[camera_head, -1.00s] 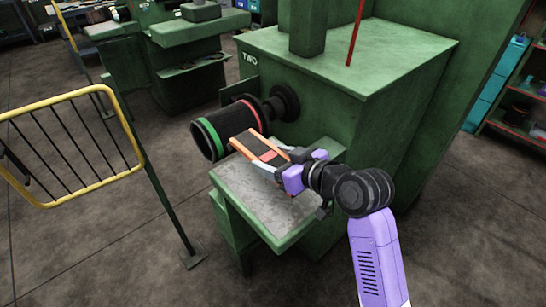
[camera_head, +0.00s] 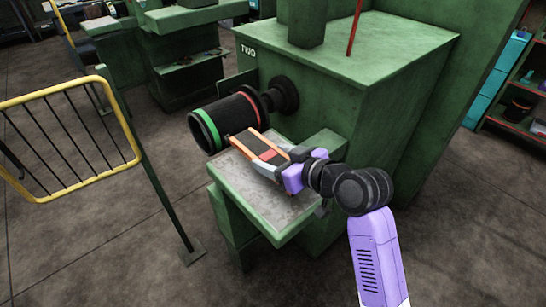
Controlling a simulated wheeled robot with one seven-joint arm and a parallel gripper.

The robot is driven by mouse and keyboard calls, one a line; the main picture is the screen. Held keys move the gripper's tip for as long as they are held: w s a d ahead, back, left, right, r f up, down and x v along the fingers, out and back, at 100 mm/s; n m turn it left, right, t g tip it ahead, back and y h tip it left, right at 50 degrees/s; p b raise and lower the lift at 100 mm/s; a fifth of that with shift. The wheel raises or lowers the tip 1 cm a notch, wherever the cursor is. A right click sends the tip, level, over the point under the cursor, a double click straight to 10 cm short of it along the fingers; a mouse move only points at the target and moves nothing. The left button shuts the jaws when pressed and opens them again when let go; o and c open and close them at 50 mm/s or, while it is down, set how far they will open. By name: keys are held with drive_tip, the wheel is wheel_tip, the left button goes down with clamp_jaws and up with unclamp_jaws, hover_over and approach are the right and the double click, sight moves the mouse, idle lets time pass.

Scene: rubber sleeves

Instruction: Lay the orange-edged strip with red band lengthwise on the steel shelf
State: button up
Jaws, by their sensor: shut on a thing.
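The orange-edged strip (camera_head: 253,145) is dark with orange long edges and a red band (camera_head: 267,156). My gripper (camera_head: 285,168) is shut on its near right end. The strip is over the steel shelf (camera_head: 254,191), a grey plate on the front of the green machine. The strip's far left end is close to the black drum; I cannot tell whether they touch. I cannot tell whether the strip rests on the shelf. The gripper and strip hide part of the shelf's back.
The black drum (camera_head: 228,122) with green and red bands sticks out above the shelf's back left. The green machine (camera_head: 345,60) stands behind it. A yellow barrier (camera_head: 68,144) stands at the left. The shelf's front part is clear.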

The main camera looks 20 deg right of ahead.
drive_tip(key=shift+d+f+b, duration=0.25)
drive_tip(key=shift+f+b, duration=0.2)
drive_tip(key=shift+f, duration=0.2)
drive_tip(key=shift+d+f+b, duration=0.2)
drive_tip(key=shift+f+b, duration=0.3)
drive_tip(key=shift+f, duration=0.2)
drive_tip(key=shift+d+f+b, duration=0.25)
drive_tip(key=shift+f+b, duration=0.2)
drive_tip(key=shift+f, duration=0.2)
drive_tip(key=o, duration=1.5)
